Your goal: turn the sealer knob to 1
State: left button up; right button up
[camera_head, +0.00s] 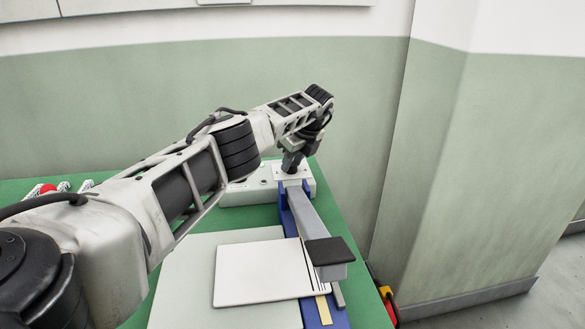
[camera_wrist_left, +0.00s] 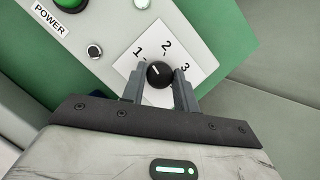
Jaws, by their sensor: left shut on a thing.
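The sealer's black knob (camera_wrist_left: 159,75) sits on a white dial plate marked 1, 2 and 3 in the left wrist view. My left gripper (camera_wrist_left: 158,84) has its grey fingers on either side of the knob and is shut on it. A short white mark on the knob points up-left, roughly toward the 1; its exact setting is hard to tell. In the head view my left gripper (camera_head: 292,163) reaches down onto the white box (camera_head: 245,190) at the sealer's back, hiding the knob. My right gripper is not in view.
The sealer's grey arm (camera_head: 316,222) with a black pad (camera_head: 329,251) runs forward over its blue base (camera_head: 287,216). A white sheet (camera_head: 257,275) lies beside it. A green button (camera_wrist_left: 70,3) and a POWER label are on the box. Walls stand behind and right of the green table.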

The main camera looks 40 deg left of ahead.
pick_arm(q)
jog(key=shift+n+b, duration=0.3)
jog(key=shift+n, duration=0.1)
jog(key=o, duration=1)
jog(key=shift+r, duration=0.1)
jog(key=v, duration=1.6)
jog(key=shift+w+b, duration=0.25)
jog(key=shift+b, duration=0.05)
jog(key=shift+a, duration=0.1)
